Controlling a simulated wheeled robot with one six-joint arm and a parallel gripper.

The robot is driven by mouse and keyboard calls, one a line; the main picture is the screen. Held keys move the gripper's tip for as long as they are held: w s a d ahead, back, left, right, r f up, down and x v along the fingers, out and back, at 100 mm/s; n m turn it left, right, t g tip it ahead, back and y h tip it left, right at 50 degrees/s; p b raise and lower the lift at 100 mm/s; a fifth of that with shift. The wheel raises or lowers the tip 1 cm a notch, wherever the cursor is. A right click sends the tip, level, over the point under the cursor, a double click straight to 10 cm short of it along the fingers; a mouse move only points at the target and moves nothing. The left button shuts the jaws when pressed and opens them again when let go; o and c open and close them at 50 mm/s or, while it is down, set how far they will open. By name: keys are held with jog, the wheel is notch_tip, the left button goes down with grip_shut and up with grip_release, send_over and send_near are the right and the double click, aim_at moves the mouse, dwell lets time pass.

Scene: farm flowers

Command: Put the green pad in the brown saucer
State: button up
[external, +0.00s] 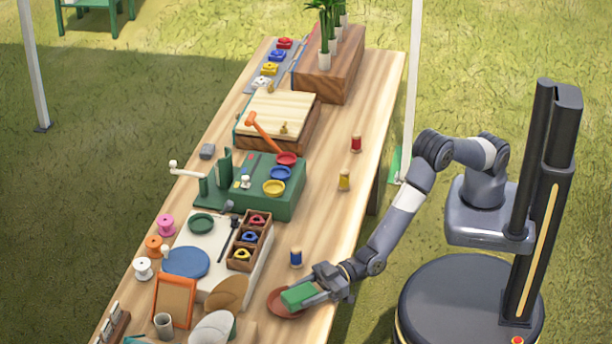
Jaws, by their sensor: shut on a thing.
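The green pad (298,296) is a flat green block held between the fingers of my gripper (316,290), which is shut on it. The brown saucer (279,309) lies on the table near its right edge. The pad is over the saucer and covers much of it from this view. I cannot tell whether the pad touches the saucer or is slightly above it. The fingers hide part of the pad's right end.
A blue spool (296,258) stands just behind the saucer. A wooden tray (268,235) with coloured pieces is behind left. A brown rounded piece (228,293) and an orange frame (174,300) are left of the saucer. The table's right strip has clear patches between spools.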

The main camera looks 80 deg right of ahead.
jog(key=shift+f+b, duration=0.3)
jog(key=shift+b, duration=0.15)
jog(key=o, duration=1)
jog(key=shift+o, duration=0.2)
jog(key=shift+r+p, duration=0.45)
jog(key=shift+p, duration=0.1)
jog(key=shift+s+d+f, duration=0.1)
jog(key=shift+s+d, duration=0.1)
jog(key=shift+s, duration=0.05)
jog(key=b+v, duration=0.1)
jog(key=v, duration=1)
jog(key=shift+d+b, duration=0.15)
jog(key=shift+b, duration=0.2)
